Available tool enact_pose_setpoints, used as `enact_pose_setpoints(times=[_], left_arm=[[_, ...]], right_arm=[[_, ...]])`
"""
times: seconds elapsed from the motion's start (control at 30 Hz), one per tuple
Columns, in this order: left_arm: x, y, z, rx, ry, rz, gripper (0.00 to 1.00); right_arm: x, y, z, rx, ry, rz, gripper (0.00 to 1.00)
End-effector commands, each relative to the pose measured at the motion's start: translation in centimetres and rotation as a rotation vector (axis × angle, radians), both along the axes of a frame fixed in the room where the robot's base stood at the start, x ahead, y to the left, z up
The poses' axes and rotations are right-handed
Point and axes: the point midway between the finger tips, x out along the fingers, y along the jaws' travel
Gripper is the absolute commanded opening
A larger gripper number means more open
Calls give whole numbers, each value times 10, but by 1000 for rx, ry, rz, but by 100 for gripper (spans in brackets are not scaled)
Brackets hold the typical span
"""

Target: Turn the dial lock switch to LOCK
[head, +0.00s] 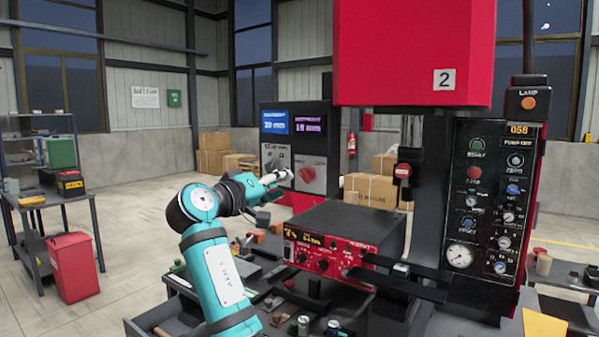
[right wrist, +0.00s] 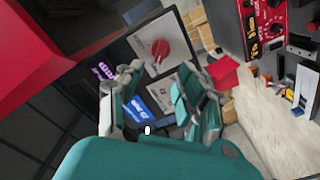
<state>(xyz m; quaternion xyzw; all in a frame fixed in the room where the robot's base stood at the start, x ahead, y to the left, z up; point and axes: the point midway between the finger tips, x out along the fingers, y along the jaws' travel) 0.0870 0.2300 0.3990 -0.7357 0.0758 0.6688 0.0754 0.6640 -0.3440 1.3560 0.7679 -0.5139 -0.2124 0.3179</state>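A black controller box (head: 345,222) with a red front panel (head: 325,257) stands on the bench in the middle of the head view. The panel has a small lit display and several black knobs and switches; their labels are too small to read, so I cannot tell which is the dial lock switch. The red panel also shows in the right wrist view (right wrist: 265,25) at the upper right. My right gripper (head: 284,178) is raised above and left of the box, apart from it. In the right wrist view its fingers (right wrist: 158,85) are spread and empty. My left gripper is not in view.
A red-and-black machine with a control panel (head: 490,200) stands right of the box, its red head (head: 415,50) overhanging. A dark display board (head: 293,145) stands behind my right gripper. Small loose parts clutter the bench left of the box. Cartons (head: 370,188) are behind.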

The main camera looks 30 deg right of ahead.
Motion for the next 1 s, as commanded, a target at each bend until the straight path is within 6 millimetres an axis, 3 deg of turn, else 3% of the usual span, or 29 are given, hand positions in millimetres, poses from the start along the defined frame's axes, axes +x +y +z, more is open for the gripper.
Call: enact_pose_setpoints(times=[0.2, 0.4, 0.83, 1.0], left_arm=[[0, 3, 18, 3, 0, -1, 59], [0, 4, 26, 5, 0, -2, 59], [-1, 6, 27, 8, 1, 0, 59], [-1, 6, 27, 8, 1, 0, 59]], right_arm=[[18, -44, 3, 0, 3, -4, 37], [30, -71, 1, 0, 2, -1, 37], [34, -81, -1, 0, 1, 1, 37], [34, -81, -1, 0, 1, 1, 17]])
